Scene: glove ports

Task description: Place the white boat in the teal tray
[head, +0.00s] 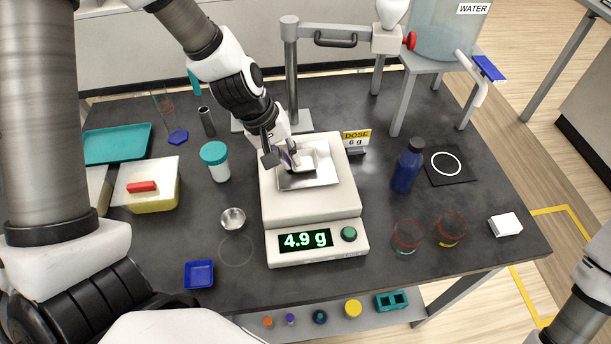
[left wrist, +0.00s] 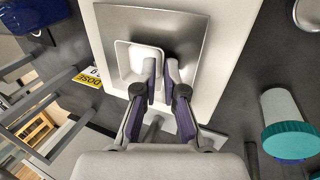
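The white boat (head: 309,160), a small square dish, is on the metal pan (head: 320,180) of the scale. It also shows in the left wrist view (left wrist: 124,66). My left gripper (head: 283,160) reaches down to the boat's rim. In the left wrist view its fingers (left wrist: 160,76) are close together, one inside the boat and one outside, with the rim between them. Whether they press on the rim is not clear. The teal tray (head: 117,144) lies at the back left of the table and looks empty. My right gripper is not in view.
A metal stand (head: 291,75) rises behind the scale.

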